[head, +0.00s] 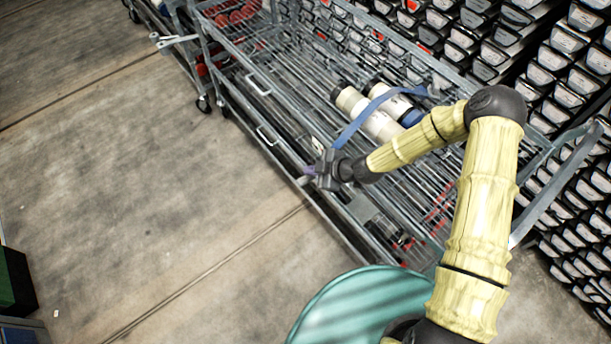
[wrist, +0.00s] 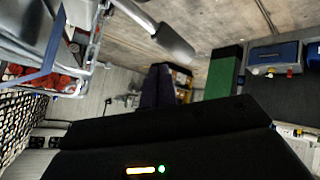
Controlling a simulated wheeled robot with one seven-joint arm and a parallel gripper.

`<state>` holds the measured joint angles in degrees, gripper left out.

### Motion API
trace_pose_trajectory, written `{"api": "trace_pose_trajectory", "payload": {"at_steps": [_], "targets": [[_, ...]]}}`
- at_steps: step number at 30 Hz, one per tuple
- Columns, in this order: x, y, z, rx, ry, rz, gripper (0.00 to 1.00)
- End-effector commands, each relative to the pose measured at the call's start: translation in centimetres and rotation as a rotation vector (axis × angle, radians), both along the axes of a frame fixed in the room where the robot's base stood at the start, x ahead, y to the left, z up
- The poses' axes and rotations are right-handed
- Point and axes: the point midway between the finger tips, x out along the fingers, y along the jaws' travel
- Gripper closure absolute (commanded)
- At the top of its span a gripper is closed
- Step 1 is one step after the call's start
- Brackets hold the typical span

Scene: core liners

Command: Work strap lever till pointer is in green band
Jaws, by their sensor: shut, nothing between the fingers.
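A blue strap (head: 362,122) runs over two pale tubes (head: 378,118) on the wire cart and down to its near side. The strap also shows in the wrist view (wrist: 40,75). A grey lever handle (wrist: 175,42) sticks out beside my gripper in the wrist view; its pale end (head: 304,181) shows in the head view. My gripper (head: 311,171), with dark purple fingers (wrist: 157,86), is shut and empty, close to the lever. I cannot tell whether they touch. I cannot make out a pointer or green band.
The metal cart (head: 262,85) has rails along its near side. Racks of boxed liners (head: 455,45) stand behind it. A green box (wrist: 223,72) stands beyond the open concrete floor (head: 120,180).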

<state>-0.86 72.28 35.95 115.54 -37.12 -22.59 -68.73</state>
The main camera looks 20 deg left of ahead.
Motion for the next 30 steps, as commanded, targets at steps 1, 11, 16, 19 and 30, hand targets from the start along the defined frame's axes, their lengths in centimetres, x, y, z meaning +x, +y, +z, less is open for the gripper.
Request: {"api": "trace_pose_trajectory", "payload": {"at_steps": [1, 11, 16, 19, 30], "targets": [[0.1, 0.0, 0.4, 0.0, -0.001, -0.001, 1.0], [0.6, -0.3, 3.1, 0.0, -0.001, -0.001, 1.0], [0.8, -0.4, 4.4, 0.0, -0.001, 0.0, 1.0], [0.9, -0.4, 4.9, 0.001, -0.002, 0.001, 1.0], [0.9, -0.5, 4.8, 0.0, 0.0, 0.0, 1.0]]}}
